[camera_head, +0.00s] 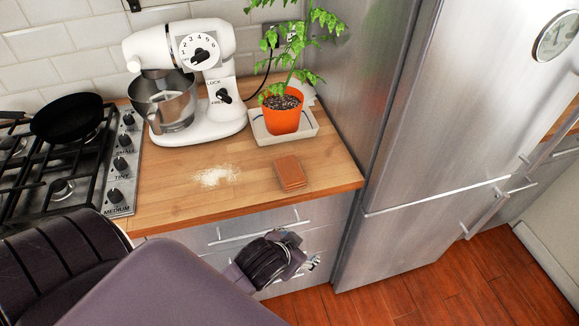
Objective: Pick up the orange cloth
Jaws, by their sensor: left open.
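The orange cloth (290,173) lies folded flat on the wooden counter, near its front right corner. My left gripper (312,262) is below and in front of the counter edge, beside the drawer fronts, apart from the cloth. It is open, and nothing shows between its fingers. My left arm comes in from the lower left and hides part of the drawers and the counter's front left. My right gripper is not in view.
White powder (217,176) is spilled left of the cloth. A potted plant (282,112) stands on a tray (262,134) behind it. A white stand mixer (205,75), gas hob (65,185) and black pan (67,117) are further left. A steel fridge (455,100) rises at right.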

